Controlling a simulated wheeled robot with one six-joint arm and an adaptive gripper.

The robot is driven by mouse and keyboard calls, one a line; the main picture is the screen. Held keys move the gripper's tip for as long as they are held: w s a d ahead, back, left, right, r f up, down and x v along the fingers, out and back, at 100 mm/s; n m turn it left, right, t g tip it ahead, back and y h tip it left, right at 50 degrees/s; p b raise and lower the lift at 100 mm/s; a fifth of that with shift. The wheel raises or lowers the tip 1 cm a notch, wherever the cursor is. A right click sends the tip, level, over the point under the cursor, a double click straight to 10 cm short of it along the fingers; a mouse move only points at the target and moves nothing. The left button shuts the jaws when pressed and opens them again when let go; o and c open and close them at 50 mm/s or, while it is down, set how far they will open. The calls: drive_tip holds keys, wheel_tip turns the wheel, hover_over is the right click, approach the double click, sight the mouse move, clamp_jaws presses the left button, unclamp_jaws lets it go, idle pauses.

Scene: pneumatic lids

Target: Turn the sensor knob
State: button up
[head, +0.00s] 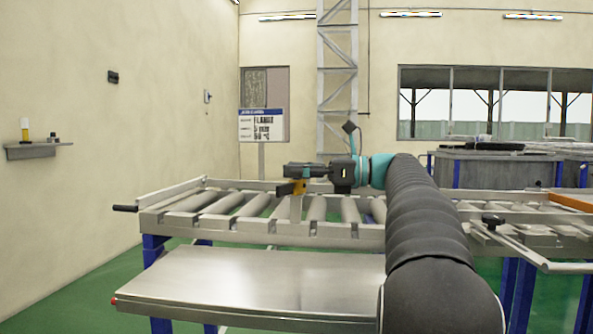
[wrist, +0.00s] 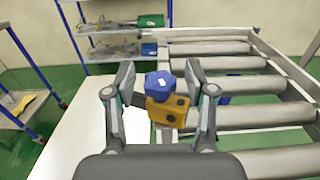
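The sensor is a yellow-orange block (wrist: 167,110) with a blue lobed knob (wrist: 160,85) on top, which carries a white mark. In the head view the yellow sensor block (head: 291,188) shows at the near side of the roller conveyor, under my fingers; its knob is hidden there. My gripper (wrist: 159,80) is open, with one finger on each side of the knob. In the head view my gripper (head: 298,171) points left, level above the conveyor rail.
The roller conveyor (head: 223,228) runs across the view, with a bare metal table (head: 250,285) before it. A black-ended lever (head: 125,208) sticks out at its left end. The wrist view shows a shelf rack (wrist: 115,30) with parts and a blue-framed cart (wrist: 25,105).

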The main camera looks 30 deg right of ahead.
drive_tip(key=v, duration=1.2)
idle(0.4)
